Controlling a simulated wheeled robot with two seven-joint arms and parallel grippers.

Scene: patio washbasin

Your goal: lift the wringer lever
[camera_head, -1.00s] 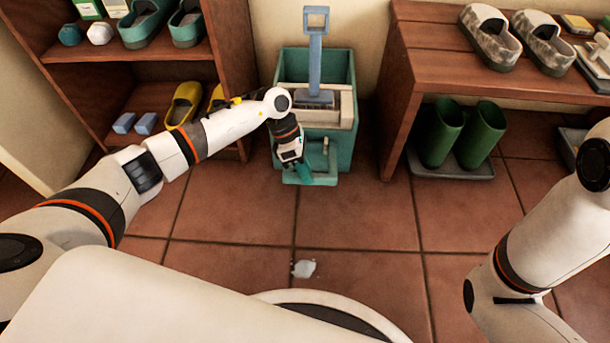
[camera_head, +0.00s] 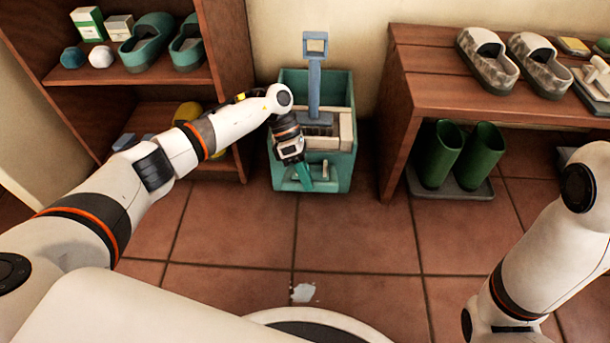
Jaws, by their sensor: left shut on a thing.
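The teal wringer bucket (camera_head: 342,180) stands on the floor against the wall, with a cream wringer frame (camera_head: 346,128) in its top. A blue-grey upright handle with a looped grip (camera_head: 315,85) rises from the wringer. My left gripper (camera_head: 301,166) points down at the bucket's front and is shut on the teal wringer lever (camera_head: 306,181), close to the front wall. The gripper and wrist hide part of the lever and of the bucket's left front. My right arm shows at the right, but its gripper is out of view.
A wooden shelf (camera_head: 235,90) with shoes stands close left of the bucket. A wooden bench (camera_head: 400,140) stands to its right, with green boots (camera_head: 455,155) on a tray beneath. The tiled floor in front is clear except for a pale patch (camera_head: 303,292).

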